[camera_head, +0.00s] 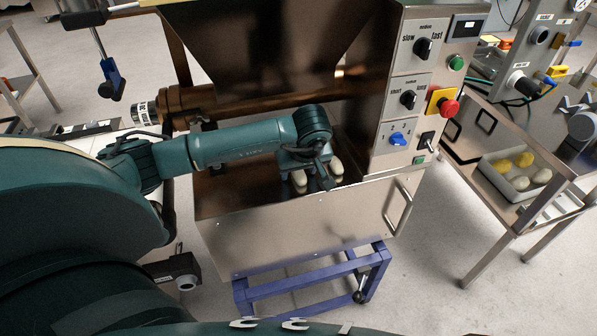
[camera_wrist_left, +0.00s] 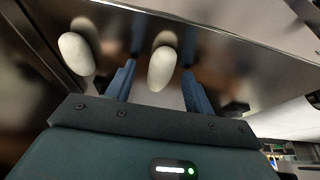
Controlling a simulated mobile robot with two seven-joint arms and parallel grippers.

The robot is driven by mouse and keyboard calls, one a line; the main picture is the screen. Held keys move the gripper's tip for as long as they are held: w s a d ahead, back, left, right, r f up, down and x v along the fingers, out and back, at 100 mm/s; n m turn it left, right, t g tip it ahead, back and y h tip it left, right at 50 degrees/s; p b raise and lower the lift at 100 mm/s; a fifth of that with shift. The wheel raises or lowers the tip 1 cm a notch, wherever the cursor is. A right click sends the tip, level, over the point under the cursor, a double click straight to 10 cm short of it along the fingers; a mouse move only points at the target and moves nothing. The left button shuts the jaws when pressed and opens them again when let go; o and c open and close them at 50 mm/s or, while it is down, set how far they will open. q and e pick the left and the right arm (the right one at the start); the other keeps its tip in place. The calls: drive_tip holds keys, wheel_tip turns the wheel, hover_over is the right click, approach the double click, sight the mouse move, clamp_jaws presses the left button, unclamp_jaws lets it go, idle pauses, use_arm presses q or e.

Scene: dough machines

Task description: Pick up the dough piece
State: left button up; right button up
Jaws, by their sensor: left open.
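Pale oval dough pieces lie in the metal bin (camera_head: 300,231) of the dough machine. In the head view, one dough piece (camera_head: 299,180) shows left of my left gripper (camera_head: 318,180) and another (camera_head: 336,168) to its right, partly covered by the gripper. In the left wrist view, my open left gripper (camera_wrist_left: 158,88) has one dough piece (camera_wrist_left: 161,68) between its blue fingers, with gaps at both sides. Another dough piece (camera_wrist_left: 76,53) lies outside the left finger. Paler shapes beyond both may be reflections; I cannot tell. My right gripper is not in view.
The bin's front wall and the control panel (camera_head: 410,95) on the right bound the space around my left arm. A steel table (camera_head: 489,192) at the right holds a tray (camera_head: 492,178) with yellow and pale pieces. Open floor lies between.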

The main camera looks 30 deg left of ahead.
use_arm(q)
drive_tip(key=shift+c, duration=0.3)
drive_tip(key=c, duration=1)
